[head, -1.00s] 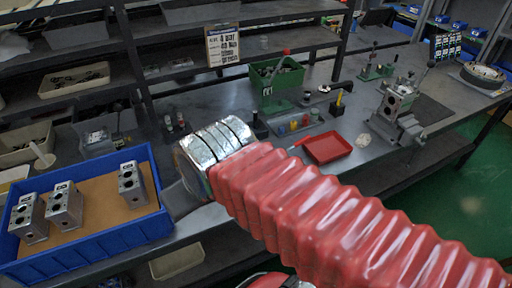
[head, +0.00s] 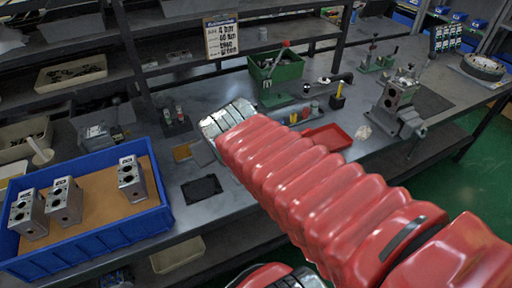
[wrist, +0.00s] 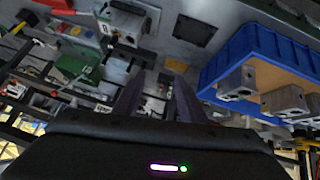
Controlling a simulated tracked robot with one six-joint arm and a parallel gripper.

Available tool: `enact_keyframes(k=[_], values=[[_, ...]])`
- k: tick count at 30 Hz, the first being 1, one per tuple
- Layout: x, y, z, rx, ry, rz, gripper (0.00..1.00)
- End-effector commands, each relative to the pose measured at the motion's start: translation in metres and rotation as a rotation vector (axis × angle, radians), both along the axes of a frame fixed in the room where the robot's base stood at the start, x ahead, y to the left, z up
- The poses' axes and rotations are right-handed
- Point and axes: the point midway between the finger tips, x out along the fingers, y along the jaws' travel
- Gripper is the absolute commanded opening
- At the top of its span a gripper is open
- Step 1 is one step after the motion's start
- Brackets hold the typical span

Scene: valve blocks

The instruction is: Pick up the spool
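I cannot pick out a spool for certain in either view. A grey metal block (wrist: 125,25) stands on the bench in the wrist view, beyond my fingers; it may be hidden behind my arm in the head view. My gripper (wrist: 155,90) shows in the wrist view with its two dark fingers apart. Nothing is visibly held between them. In the head view my red-sleeved arm hides the gripper.
A blue crate (head: 165,222) holds several valve blocks (head: 130,181). A black pad (head: 202,190) lies beside it. A black holder (head: 175,122), a green bin (head: 277,72) and a red tray (head: 318,140) stand farther back. A metal fixture (head: 397,105) stands right.

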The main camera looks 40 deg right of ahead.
Motion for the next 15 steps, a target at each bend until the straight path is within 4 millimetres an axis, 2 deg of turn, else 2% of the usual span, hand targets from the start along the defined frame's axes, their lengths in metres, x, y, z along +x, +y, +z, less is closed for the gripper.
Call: enact_keyframes(k=[1,6,12,15], values=[[0.007,-0.02,-0.003,-0.028,-0.018,-0.027,0.37],[0.027,-0.079,-0.005,-0.122,-0.098,-0.068,0.37],[0.04,-0.135,-0.013,-0.197,-0.18,-0.072,0.37],[0.043,-0.155,-0.022,-0.205,-0.214,-0.051,0.37]])
